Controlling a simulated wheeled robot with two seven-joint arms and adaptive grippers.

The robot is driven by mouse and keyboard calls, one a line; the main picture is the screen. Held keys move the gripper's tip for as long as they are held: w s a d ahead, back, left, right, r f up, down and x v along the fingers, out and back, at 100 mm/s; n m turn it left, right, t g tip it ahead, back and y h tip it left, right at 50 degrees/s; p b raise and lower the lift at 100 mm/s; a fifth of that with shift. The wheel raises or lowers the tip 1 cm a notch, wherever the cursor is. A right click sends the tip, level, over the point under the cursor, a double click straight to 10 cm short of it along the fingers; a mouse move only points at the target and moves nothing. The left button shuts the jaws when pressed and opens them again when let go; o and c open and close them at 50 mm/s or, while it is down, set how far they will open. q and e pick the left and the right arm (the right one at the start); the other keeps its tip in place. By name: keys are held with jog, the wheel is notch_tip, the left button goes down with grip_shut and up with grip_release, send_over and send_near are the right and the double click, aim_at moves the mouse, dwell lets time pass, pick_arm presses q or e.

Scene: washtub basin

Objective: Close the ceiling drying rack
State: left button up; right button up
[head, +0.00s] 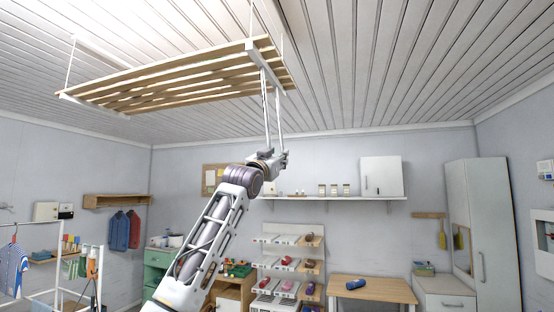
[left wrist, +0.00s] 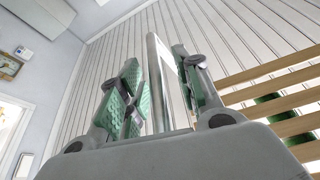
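The ceiling drying rack (head: 180,78) is a frame of pale wooden slats with white end bars, hanging below the ceiling on thin cords. Two thin pale rods (head: 266,112) run down from its right end to my left gripper (head: 272,157). My left gripper is raised under that end. In the left wrist view, the green-padded fingers of my left gripper (left wrist: 158,92) stand on either side of a pale upright bar (left wrist: 158,85). Whether they press on it is unclear. The rack's slats (left wrist: 285,95) show at the right there. My right gripper is not in view.
A white wall shelf (head: 335,198) with jars and a cabinet is behind my arm. Below stand a shoe rack (head: 287,240), a wooden table (head: 372,291) and a tall wardrobe (head: 490,230). A clothes stand (head: 45,272) is at left. The air around the rack looks clear.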

pick_arm(q)
jog(key=shift+s+f, duration=0.2)
jog(key=shift+s, duration=0.05)
jog(key=shift+s+a+f, duration=0.15)
jog(key=v, duration=1.1)
dwell(0.8)
dwell(0.5)
